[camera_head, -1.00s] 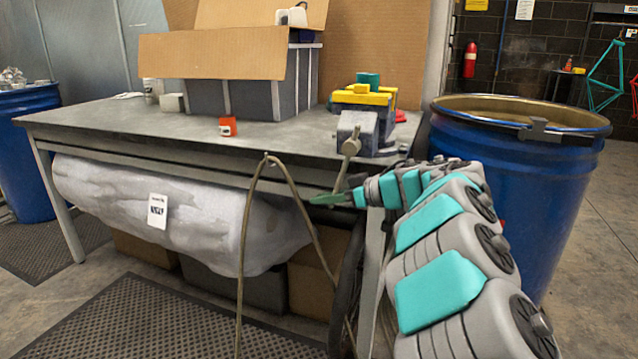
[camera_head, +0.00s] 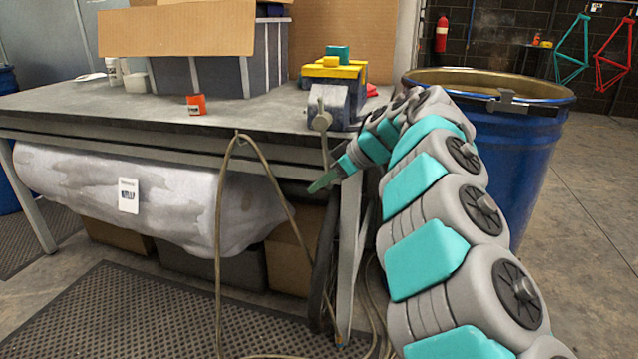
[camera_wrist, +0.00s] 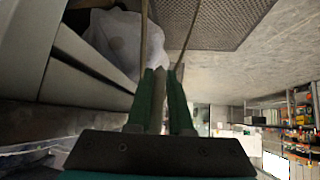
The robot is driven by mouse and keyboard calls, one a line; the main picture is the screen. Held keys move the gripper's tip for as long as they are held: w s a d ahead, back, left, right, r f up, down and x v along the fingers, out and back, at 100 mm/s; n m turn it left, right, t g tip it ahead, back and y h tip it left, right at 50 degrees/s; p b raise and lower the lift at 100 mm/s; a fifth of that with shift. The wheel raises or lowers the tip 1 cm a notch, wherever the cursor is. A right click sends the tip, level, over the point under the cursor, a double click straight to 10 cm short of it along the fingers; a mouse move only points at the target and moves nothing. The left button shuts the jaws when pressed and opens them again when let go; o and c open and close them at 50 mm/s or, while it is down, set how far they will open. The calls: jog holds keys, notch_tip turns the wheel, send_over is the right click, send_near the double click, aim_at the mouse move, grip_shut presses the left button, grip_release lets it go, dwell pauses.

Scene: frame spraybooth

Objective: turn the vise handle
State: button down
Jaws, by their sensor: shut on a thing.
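My gripper (camera_head: 326,180), with green fingers, is at the bar's lower end, below the bench top. In the wrist view, the two fingers (camera_wrist: 161,84) are shut on the handle (camera_wrist: 159,88), a narrow grey bar between them.
A blue drum (camera_head: 510,150) stands close to the right of my arm. A cable (camera_head: 217,230) hangs from the bench edge left of my gripper. A cardboard box (camera_head: 178,31), a grey crate (camera_head: 215,75) and an orange item (camera_head: 196,104) are on the bench.

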aim_at(325, 145)
jog(key=shift+s+a+f, duration=0.15)
jog(key=shift+s+a, duration=0.05)
jog(key=c, duration=0.9)
grip_release()
jog(key=shift+r, duration=0.2)
jog(key=shift+d, duration=0.15)
jog(key=shift+v, duration=3.8)
